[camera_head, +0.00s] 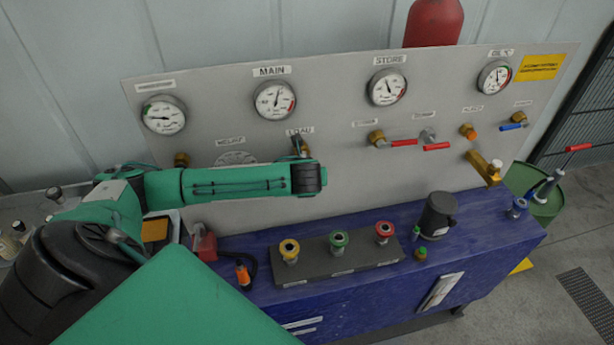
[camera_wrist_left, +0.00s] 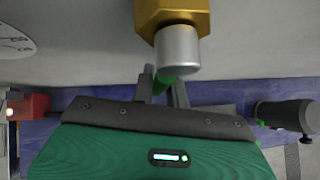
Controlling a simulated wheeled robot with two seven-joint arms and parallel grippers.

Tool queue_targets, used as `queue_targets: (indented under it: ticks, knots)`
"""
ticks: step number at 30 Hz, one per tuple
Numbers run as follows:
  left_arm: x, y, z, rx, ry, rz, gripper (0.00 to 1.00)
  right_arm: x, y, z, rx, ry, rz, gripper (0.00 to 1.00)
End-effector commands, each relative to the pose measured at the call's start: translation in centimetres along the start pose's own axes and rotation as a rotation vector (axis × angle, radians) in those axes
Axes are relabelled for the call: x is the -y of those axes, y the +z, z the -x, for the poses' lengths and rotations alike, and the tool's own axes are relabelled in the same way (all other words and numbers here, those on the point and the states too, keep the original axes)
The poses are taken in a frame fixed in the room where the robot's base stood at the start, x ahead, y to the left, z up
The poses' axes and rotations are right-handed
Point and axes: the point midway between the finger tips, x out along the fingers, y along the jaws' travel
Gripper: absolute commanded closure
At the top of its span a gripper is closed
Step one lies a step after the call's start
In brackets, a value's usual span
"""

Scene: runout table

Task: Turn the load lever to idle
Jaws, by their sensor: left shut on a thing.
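The load valve (camera_head: 305,149) sits on the grey panel under the LOAD label, mostly hidden behind my left gripper and wrist. In the left wrist view its brass body (camera_wrist_left: 172,14) and silver cap (camera_wrist_left: 178,50) show close above the fingers. My left gripper (camera_wrist_left: 163,88) is shut on the load lever (camera_wrist_left: 164,79), of which only a small green part shows between the fingers. In the head view my left arm reaches in from the left to the panel. The lever's exact angle cannot be told. My right gripper is not in view.
The panel (camera_head: 350,130) carries several gauges and, to the right, valves with red levers (camera_head: 403,142). Below, a blue bench (camera_head: 330,297) holds a dark block with coloured couplings (camera_head: 338,240), a dark canister (camera_head: 438,214) and a red object (camera_head: 204,243).

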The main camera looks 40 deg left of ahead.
Motion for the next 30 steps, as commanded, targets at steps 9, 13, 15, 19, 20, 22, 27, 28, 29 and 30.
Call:
queue_targets:
  ticks: [9,13,15,19,20,22,27,28,29,30]
  knots:
    - [-0.16,-0.06,-0.01,-0.004,0.013,-0.013,1.0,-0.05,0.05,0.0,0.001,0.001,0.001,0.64]
    - [-0.16,-0.07,-0.02,-0.004,0.013,-0.013,1.0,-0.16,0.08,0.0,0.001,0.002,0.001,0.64]
    - [-0.17,-0.07,-0.02,-0.004,0.013,-0.013,0.83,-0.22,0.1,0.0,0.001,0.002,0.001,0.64]
    - [-0.16,-0.06,-0.02,-0.003,0.012,-0.012,0.63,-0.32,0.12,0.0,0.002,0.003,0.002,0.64]
    - [-0.15,-0.05,-0.01,-0.003,0.012,-0.012,0.63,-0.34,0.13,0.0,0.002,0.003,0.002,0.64]
    - [-0.14,-0.05,-0.01,-0.003,0.012,-0.011,0.63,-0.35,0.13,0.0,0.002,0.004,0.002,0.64]
    - [-0.11,-0.04,0.06,-0.003,0.011,-0.011,0.63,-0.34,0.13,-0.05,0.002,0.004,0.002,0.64]
    - [-0.09,-0.04,0.13,-0.002,0.01,-0.01,0.63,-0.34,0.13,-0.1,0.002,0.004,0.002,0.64]
    - [-0.08,-0.04,0.25,-0.002,0.01,-0.01,0.63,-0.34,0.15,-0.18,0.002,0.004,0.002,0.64]
    - [-0.05,-0.05,0.49,-0.002,0.009,-0.01,0.63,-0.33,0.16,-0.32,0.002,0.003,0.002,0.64]
